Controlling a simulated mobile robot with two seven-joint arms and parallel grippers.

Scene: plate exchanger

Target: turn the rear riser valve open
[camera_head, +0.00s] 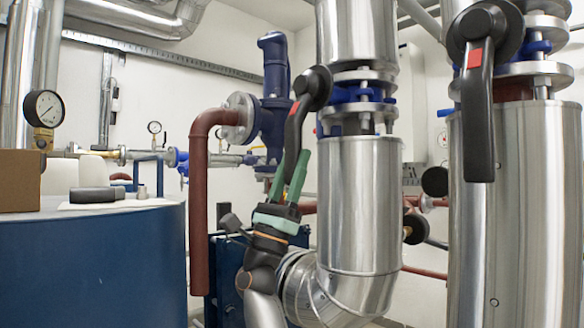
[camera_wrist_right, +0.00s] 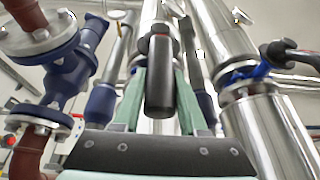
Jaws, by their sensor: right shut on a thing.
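The rear riser valve has a black lever handle (camera_head: 298,122) with a small red mark. Its hub sits at the upper right of the lever, beside the blue valve body on the nearer-left silver pipe in the head view. The lever hangs down, tilted a little to the left. My right gripper (camera_head: 288,168) reaches up from below and is shut on the lower end of the lever with its green fingers. In the right wrist view the dark handle (camera_wrist_right: 160,88) lies between the two fingers. My left gripper is not in view.
A second silver riser (camera_head: 530,200) at the right carries another black lever (camera_head: 480,110) hanging straight down. A red-brown pipe (camera_head: 199,200) runs down left of my right arm. A blue tank (camera_head: 95,260) stands at the left, with a cardboard box (camera_head: 20,180) on it.

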